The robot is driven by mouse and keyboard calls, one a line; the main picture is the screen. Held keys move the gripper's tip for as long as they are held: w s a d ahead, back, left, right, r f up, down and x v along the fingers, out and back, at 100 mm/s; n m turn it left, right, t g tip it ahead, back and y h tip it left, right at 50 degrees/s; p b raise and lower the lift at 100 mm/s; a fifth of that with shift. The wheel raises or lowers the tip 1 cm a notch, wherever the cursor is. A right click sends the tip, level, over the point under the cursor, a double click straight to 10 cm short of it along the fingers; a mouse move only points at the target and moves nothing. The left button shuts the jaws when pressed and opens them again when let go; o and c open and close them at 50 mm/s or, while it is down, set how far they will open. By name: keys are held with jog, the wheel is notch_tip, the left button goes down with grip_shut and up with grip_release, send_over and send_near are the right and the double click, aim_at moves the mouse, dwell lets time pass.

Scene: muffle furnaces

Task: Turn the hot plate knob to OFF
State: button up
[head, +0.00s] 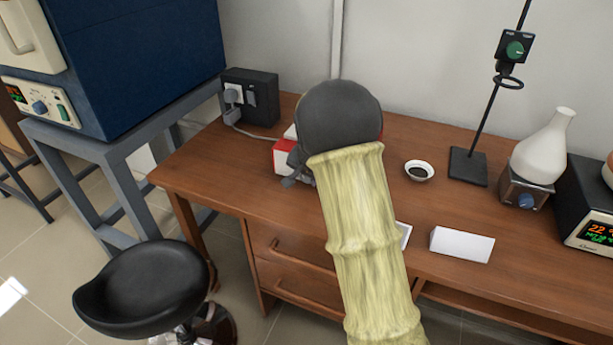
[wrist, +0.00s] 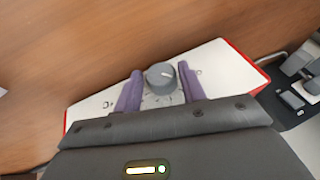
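The hot plate (wrist: 225,70) is white with a red edge. Its round grey knob (wrist: 160,78) stands on the white face and carries a pale pointer mark near its right side. Small dark markings flank the knob, too small to read. My gripper (wrist: 160,68) is open, with one purple finger on the left of the knob and one on the right. Narrow gaps seem to show between fingers and knob. In the head view only a red and white part of the hot plate (head: 286,156) shows; my arm hides the knob.
A black outlet box (head: 250,97) with a plugged cord is at the back left of the wooden desk (head: 215,165). A small dark-filled dish (head: 419,171), a stand (head: 467,167), a white flask (head: 541,150) and a white block (head: 461,244) are to the right. A black stool (head: 145,285) stands in front.

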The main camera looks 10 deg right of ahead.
jog(key=c, duration=0.6)
jog(key=shift+o, duration=0.2)
jog(key=p, duration=0.2)
jog(key=g+h+p, duration=0.1)
jog(key=p, duration=0.2)
jog(key=shift+a+r+p, duration=0.15)
jog(key=shift+r+p, duration=0.15)
jog(key=shift+r, duration=0.05)
jog(key=h+p, duration=0.1)
jog(key=p, duration=0.3)
jog(key=shift+w+a+n+g+p, duration=0.1)
jog(key=shift+a+n+g+p, duration=0.05)
jog(key=shift+n+g+p, duration=0.2)
jog(key=h+p, duration=0.1)
jog(key=p, duration=0.1)
jog(key=g+h+p, duration=0.1)
jog(key=p, duration=0.1)
jog(key=shift+w+a+f, duration=0.1)
jog(key=shift+w+f, duration=0.05)
jog(key=shift+f, duration=0.05)
jog(key=shift+w+a+f+n+g+h+p, duration=0.15)
jog(key=shift+n+g+h+p, duration=0.35)
jog(key=shift+g+h, duration=0.5)
